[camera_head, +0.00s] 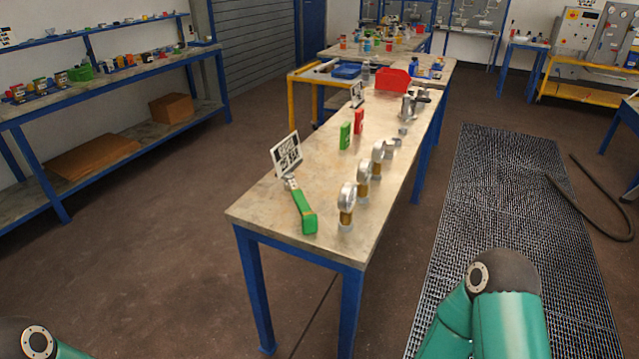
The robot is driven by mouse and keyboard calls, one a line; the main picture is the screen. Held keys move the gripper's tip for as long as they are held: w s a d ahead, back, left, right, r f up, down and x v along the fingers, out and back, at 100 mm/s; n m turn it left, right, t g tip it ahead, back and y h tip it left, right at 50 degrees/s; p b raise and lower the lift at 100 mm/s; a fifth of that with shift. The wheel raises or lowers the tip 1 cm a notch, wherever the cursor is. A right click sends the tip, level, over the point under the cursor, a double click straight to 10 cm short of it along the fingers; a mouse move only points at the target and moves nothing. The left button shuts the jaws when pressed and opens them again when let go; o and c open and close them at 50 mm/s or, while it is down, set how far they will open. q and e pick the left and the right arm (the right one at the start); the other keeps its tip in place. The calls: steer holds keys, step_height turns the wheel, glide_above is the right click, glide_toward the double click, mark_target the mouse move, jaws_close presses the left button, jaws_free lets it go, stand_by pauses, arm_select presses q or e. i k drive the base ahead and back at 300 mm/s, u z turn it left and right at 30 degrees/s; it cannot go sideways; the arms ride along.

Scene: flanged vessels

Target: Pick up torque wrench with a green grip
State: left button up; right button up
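The torque wrench with a green grip (304,211) lies near the front left of the long workbench (268,207). Its green grip points toward the front edge, and its metal end points back to a small black-and-white sign (287,154). Nothing touches the grip. Parts of my teal arms show at the bottom right and the bottom left corner, away from the bench. Neither gripper is in view.
Several gauges on brass stems (347,203) stand along the bench's right side, close to the wrench. A green block (345,136), a red block (359,120) and a red bin (394,79) stand farther back. A floor grating (500,200) lies right of the bench.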

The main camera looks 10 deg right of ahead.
mark_target(310, 220)
steer(key=u, duration=0.05)
steer(key=i, duration=0.95)
steer(key=u, duration=0.45)
